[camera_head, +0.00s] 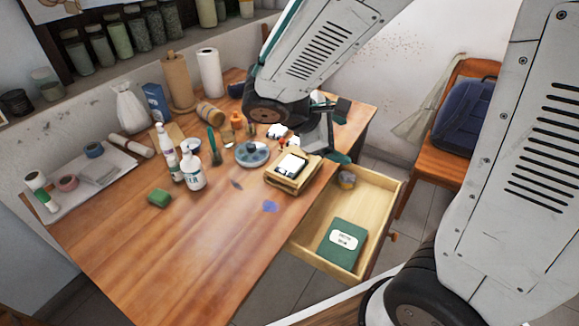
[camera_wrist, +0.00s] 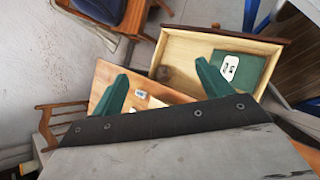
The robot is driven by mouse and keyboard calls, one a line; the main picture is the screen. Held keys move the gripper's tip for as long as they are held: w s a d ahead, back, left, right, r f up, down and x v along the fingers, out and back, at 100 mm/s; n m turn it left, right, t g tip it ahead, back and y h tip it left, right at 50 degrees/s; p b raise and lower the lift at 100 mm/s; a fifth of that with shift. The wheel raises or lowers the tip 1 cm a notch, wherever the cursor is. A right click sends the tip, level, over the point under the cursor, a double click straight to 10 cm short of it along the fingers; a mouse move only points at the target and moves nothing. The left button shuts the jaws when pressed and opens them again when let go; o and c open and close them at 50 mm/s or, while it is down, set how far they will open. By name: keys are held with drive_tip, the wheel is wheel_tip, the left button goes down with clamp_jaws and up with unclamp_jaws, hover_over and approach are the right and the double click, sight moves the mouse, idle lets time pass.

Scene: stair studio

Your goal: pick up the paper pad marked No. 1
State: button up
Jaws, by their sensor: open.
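A pale pad with dark marks (camera_head: 291,165) lies in a small wooden tray (camera_head: 286,186) near the table's right edge; I cannot read a No. 1 on it. In the wrist view, a small white marked piece (camera_wrist: 140,94) shows between my fingers, too small to read. My gripper (camera_wrist: 162,68) is open and empty, its two green fingers spread. In the head view it hangs over the table's right part, beside the tray, partly hidden by my arm. I cannot tell its exact height.
An open drawer (camera_head: 374,185) juts out right of the table, holding a green book (camera_head: 343,243). The table's front (camera_head: 160,255) is clear. A chair (camera_head: 463,130) stands at right.

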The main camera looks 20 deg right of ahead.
drive_tip(key=w+a+f+n+t+h, duration=0.2)
drive_tip(key=w+a+f+n+t, duration=0.2)
drive_tip(key=w+a+f+n, duration=0.3)
drive_tip(key=n+t, duration=0.3)
drive_tip(key=n, duration=0.3)
approach(292, 162)
drive_tip(key=shift+w+d+r+y, duration=0.1)
drive_tip(key=shift+d+r+y, duration=0.25)
drive_tip(key=shift+d, duration=0.25)
drive_tip(key=shift+w+f+n+t, duration=0.2)
drive_tip(key=shift+f+n+t, duration=0.1)
drive_tip(key=x, duration=0.7)
drive_tip(key=shift+s+d+f, duration=0.1)
drive_tip(key=shift+d+f, duration=0.05)
drive_tip(key=shift+f, duration=0.1)
drive_tip(key=c, duration=1.1)
